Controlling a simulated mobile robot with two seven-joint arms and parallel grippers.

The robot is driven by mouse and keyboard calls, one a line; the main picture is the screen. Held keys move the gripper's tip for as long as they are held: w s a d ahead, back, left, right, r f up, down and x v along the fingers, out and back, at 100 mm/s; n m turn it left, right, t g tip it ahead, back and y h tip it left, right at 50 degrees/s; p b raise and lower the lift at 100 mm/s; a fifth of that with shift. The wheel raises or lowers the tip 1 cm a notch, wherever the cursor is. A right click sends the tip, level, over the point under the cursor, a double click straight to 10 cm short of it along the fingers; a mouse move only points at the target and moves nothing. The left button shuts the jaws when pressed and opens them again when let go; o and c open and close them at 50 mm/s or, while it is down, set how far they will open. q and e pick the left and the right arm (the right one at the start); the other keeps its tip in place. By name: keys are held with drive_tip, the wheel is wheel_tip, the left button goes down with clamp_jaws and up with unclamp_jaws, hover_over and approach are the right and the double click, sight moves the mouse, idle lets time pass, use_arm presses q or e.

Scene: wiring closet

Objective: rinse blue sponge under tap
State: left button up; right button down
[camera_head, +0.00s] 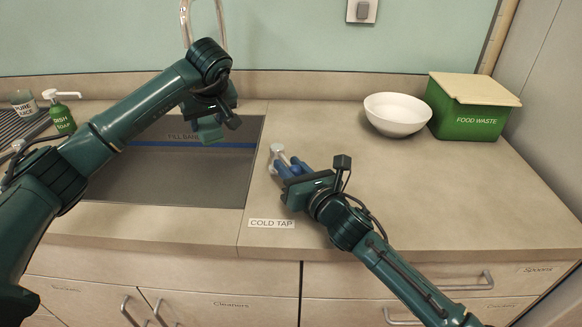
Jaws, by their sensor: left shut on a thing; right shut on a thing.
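My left gripper (208,131) hangs over the sink (170,180), below the tall metal spout (221,22), and is shut. The blue sponge is not clearly visible; the gripper and its fingers hide what they hold. I cannot make out any running water.
A green dish soap bottle (61,118) and a jar (24,103) stand at the left by a ribbed drainer. A white bowl (397,112) and a green food waste bin (465,118) stand at the back right. The right counter (455,185) is clear in front of them.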

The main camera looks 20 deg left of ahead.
drive_tip(key=shift+s+a+m+t+h, duration=0.3)
drive_tip(key=shift+m+t+h, duration=0.1)
drive_tip(key=shift+t+h, duration=0.1)
drive_tip(key=shift+s+a+m+t+h, duration=0.2)
drive_tip(key=shift+a+m+t+h, duration=0.05)
drive_tip(key=shift+m+t+h, duration=0.5)
drive_tip(key=c, duration=1.1)
unclamp_jaws()
drive_tip(key=v, duration=1.2)
drive_tip(key=shift+r, duration=0.1)
